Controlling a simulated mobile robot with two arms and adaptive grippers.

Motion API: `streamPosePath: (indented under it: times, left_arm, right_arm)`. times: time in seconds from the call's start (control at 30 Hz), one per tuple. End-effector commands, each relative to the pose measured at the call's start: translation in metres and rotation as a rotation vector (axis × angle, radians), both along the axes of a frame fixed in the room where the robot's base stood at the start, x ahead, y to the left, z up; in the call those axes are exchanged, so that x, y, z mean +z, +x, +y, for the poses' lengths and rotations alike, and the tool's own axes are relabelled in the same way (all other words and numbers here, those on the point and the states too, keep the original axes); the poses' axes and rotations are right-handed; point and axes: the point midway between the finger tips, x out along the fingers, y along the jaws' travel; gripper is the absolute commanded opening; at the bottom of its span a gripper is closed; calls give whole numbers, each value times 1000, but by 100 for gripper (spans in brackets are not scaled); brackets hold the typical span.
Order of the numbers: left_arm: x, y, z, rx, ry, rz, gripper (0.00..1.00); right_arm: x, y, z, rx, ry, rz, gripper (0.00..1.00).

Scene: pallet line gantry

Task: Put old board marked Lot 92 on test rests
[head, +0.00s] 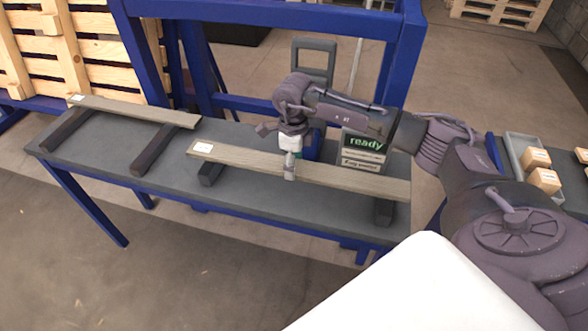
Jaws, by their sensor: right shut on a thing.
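A long, weathered grey-brown board (240,157) with a white label (203,148) at its left end lies across the middle and right of the bench. My right gripper (290,172) comes down from above and is shut on this board, left of its middle. Dark rests show beneath the board near its left end (209,174) and right end (383,212); I cannot tell whether it touches them. A second labelled board (135,110) lies across two dark rests (153,150) at the left. Neither label's writing is readable. My left gripper is not in view.
The dark grey bench top (110,155) has a blue frame (260,14) behind it. A grey tray (518,150) and small wooden blocks (537,158) are at the right. Pallets (95,45) stand at the back left.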

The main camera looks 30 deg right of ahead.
Motion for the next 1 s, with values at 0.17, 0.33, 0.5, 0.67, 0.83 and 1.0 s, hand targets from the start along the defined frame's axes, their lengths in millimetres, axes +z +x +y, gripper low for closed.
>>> streamPosePath:
  times: [0.17,0.33,0.5,0.67,0.83,1.0]
  left_arm:
    - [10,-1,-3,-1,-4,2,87]
    - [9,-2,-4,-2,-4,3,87]
    - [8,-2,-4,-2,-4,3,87]
    - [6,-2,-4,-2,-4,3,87]
    - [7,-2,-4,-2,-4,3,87]
    - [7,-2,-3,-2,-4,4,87]
  right_arm:
    - [-25,-2,0,0,0,5,16]
    - [-34,-1,0,0,0,0,16]
    - [-35,-1,0,0,0,0,16]
    - [-37,-1,0,0,-1,1,74]
    - [-37,-1,0,0,0,1,87]
    - [-37,-1,0,0,0,1,87]
